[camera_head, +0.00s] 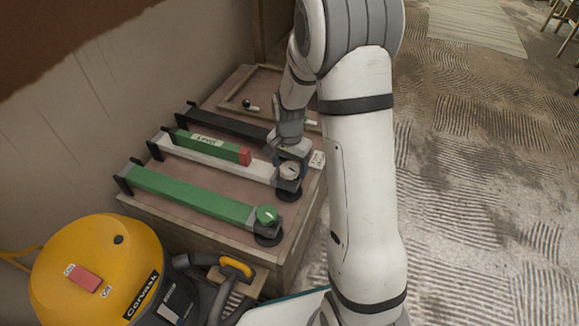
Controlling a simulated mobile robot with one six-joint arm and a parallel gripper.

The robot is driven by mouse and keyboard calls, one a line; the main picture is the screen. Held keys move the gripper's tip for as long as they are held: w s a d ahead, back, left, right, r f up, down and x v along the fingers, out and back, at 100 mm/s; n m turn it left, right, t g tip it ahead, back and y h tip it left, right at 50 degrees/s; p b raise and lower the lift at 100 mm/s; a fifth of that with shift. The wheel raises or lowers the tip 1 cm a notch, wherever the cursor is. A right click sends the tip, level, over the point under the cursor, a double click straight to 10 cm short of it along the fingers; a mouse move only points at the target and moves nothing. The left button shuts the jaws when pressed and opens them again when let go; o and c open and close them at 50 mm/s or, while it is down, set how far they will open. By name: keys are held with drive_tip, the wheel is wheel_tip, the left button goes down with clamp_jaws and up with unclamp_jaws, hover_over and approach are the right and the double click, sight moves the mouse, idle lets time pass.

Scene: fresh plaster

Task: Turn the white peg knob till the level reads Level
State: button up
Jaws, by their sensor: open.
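The white peg knob (289,171) sits at the right end of a white bar (224,164) on a low wooden platform. A green level (213,146) with a red right end lies along the white bar. A pale label (207,140) on it appears to read "Level", though the text is small. My gripper (289,157) points down just above and behind the white knob. It is open, and its fingertips are small and partly hidden by the arm, so I cannot tell whether they touch the knob.
A green bar (190,194) with a green knob (266,214) lies in front, and a black bar (228,123) behind. A yellow vacuum (95,270) stands at the front left. A wall borders the platform on the left. Carpeted floor (480,170) is open at right.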

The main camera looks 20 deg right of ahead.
drive_tip(key=shift+c, duration=0.3)
drive_tip(key=c, duration=0.9)
drive_tip(key=shift+r+n+p, duration=0.1)
drive_tip(key=shift+n+p, duration=0.2)
drive_tip(key=shift+p, duration=0.1)
drive_tip(key=shift+n+p, duration=0.7)
drive_tip(key=shift+n, duration=0.2)
drive_tip(key=shift+n+p, duration=0.95)
drive_tip(key=shift+n, duration=0.95)
drive_tip(key=o, duration=1)
drive_tip(key=shift+c, duration=0.2)
